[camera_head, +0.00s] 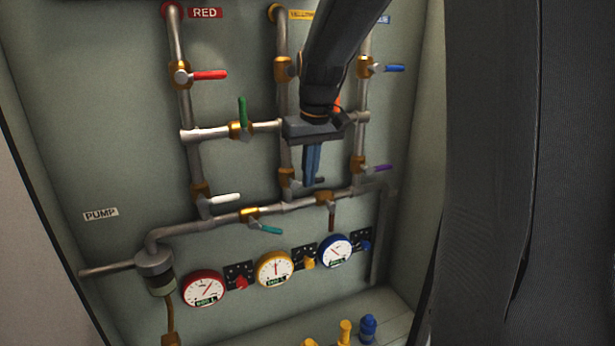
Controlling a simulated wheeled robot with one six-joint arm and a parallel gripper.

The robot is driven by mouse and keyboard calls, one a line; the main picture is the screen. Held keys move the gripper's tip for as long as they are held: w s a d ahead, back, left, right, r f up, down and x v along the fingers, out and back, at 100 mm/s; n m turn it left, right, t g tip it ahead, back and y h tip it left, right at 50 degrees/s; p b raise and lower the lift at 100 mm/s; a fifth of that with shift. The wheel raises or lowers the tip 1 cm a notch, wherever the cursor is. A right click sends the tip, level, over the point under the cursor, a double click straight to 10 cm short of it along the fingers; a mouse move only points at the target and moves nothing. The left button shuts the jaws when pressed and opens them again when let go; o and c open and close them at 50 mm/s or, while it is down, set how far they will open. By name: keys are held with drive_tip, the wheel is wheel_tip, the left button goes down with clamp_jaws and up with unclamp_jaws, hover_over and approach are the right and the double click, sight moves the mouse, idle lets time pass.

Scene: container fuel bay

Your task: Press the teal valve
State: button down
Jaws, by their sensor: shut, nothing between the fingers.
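The teal valve handle (265,229) sits on a brass valve body on the lower sloping pipe, left of the picture's middle. The handle points right and slightly down, just below the pipe. My gripper (311,180) hangs down in front of the pipes, above and to the right of the teal handle and apart from it. Its blue-grey fingers are together and empty. The gripper and wrist hide part of the middle pipe and the valve behind them.
Other handles surround it: red (210,75), green (242,112), white (224,198), purple (378,168) and blue (394,68). Below are a red gauge (204,289), a yellow gauge (274,268) and a blue gauge (337,251). A pump (155,271) stands at lower left. Yellow and blue fittings stand on the bottom ledge.

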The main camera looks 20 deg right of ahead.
drive_tip(key=a+b, duration=0.1)
drive_tip(key=b, duration=0.1)
drive_tip(key=s+a+r+t+y+b, duration=0.1)
drive_tip(key=a+b, duration=0.1)
drive_tip(key=s+a+t+b, duration=0.1)
drive_tip(key=b, duration=0.1)
drive_tip(key=shift+a+r+m+y+b, duration=0.15)
drive_tip(key=shift+r+m+y+b, duration=0.15)
drive_tip(key=shift+y+b, duration=0.1)
drive_tip(key=shift+f, duration=0.15)
drive_tip(key=p, duration=0.3)
approach(267, 229)
wheel_tip(267, 229, down, 5)
drive_tip(key=w+d, duration=0.1)
drive_tip(key=w, duration=0.2)
drive_tip(key=shift+f, duration=0.35)
